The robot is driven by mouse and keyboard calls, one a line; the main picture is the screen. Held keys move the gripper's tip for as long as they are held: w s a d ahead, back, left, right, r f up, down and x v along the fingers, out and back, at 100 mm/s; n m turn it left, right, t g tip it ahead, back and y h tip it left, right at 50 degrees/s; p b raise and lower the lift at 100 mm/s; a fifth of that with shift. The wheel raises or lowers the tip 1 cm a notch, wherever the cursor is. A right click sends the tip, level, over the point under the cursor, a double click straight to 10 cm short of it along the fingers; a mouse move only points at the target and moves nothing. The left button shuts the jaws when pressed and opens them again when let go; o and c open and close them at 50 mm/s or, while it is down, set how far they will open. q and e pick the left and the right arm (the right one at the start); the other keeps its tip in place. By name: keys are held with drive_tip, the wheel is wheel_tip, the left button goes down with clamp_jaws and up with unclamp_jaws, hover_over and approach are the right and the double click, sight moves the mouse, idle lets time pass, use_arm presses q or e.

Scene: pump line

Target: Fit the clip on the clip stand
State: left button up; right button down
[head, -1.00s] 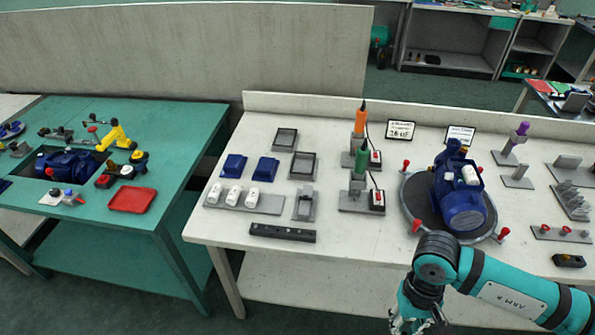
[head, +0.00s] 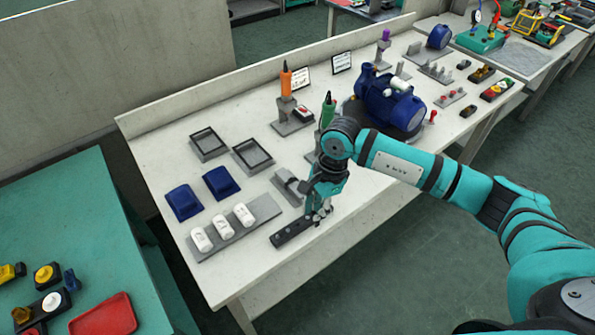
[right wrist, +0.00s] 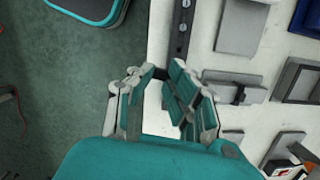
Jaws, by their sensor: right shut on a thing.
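My right gripper (head: 320,212) is low over the front edge of the white bench, by the right end of a black bar (head: 290,232). In the right wrist view my right gripper (right wrist: 163,72) is shut on a small dark piece, taken as the clip; the fingers hide most of it. A grey stand (head: 287,184) with a raised block, possibly the clip stand, is just behind the gripper. In the right wrist view the grey stand (right wrist: 236,88) lies right of the fingers, apart from them. My left gripper is not in view.
A grey plate (head: 205,252) with white parts, blue parts (head: 184,202) and dark trays (head: 207,144) stand left of the gripper. A green-handled tool (head: 328,110) and a blue pump (head: 388,105) stand behind my right arm. Clear bench lies around the black bar.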

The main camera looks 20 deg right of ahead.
sight(291, 185)
drive_tip(key=w+m, duration=0.3)
drive_tip(key=m, duration=0.2)
drive_tip(key=w+r+m+t+h+b, duration=0.1)
drive_tip(key=w+m, duration=0.3)
drive_tip(key=m, duration=0.1)
drive_tip(key=w+r+m+t, duration=0.1)
drive_tip(key=w+m, duration=0.2)
drive_tip(key=m, duration=0.2)
drive_tip(key=shift+w, duration=0.25)
drive_tip(key=shift+w+m, duration=0.2)
drive_tip(key=shift+m, duration=0.2)
drive_tip(key=shift+f+b, duration=0.15)
drive_tip(key=shift+b, duration=0.2)
drive_tip(key=shift+f+b, duration=1.6)
drive_tip(key=shift+f, duration=0.95)
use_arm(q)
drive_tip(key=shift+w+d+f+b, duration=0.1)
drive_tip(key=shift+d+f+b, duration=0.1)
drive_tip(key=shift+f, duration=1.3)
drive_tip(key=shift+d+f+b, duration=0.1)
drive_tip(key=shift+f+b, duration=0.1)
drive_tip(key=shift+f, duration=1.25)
use_arm(e)
drive_tip(key=shift+f, duration=0.5)
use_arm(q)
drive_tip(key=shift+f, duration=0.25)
use_arm(e)
drive_tip(key=c, duration=1.2)
unclamp_jaws()
